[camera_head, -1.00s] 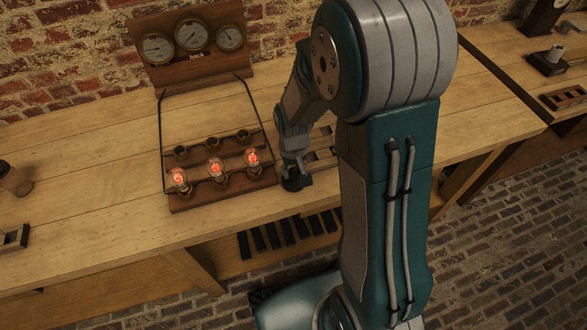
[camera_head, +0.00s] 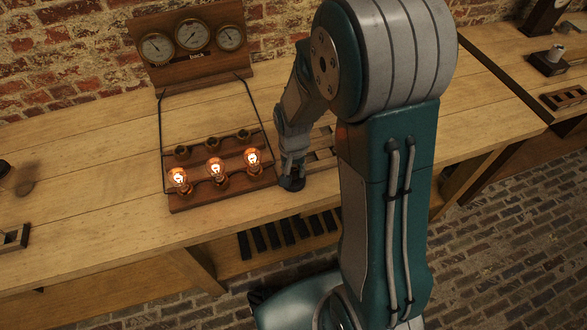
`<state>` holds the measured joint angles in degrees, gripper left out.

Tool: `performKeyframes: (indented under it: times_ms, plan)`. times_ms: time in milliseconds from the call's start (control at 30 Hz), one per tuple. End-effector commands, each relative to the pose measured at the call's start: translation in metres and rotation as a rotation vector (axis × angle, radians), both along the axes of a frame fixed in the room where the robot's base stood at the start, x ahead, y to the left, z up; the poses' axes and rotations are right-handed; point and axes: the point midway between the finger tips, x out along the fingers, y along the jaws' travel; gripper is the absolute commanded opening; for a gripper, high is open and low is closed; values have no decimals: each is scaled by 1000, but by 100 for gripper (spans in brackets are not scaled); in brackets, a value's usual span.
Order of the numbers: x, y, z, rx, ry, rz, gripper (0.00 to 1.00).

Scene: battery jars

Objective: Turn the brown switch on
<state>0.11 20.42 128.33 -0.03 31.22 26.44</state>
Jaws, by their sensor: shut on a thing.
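My gripper (camera_head: 292,178) is low over the bench, just right of the wooden bulb board. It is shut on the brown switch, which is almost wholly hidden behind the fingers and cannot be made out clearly. Three bulbs stand in a row along the board's front: left (camera_head: 178,178), middle (camera_head: 216,168) and right (camera_head: 252,158). All three glow bright warm white. The board (camera_head: 192,203) has several dark sockets behind them.
A wooden panel with three round gauges (camera_head: 193,35) stands behind the board by the brick wall. A slotted wooden rack (camera_head: 323,153) sits just right of my gripper, partly hidden by my arm.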

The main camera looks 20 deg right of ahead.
Motion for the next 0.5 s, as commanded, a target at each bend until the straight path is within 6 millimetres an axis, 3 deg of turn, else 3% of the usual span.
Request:
performKeyframes:
  times_ms: [267,300,367,500]
  plan:
    - [-1,1,-1,1,4,-3,0]
    - [-1,1,-1,1,4,-3,46]
    - [-1,1,-1,1,4,-2,72]
    - [-1,0,-1,1,3,-2,75]
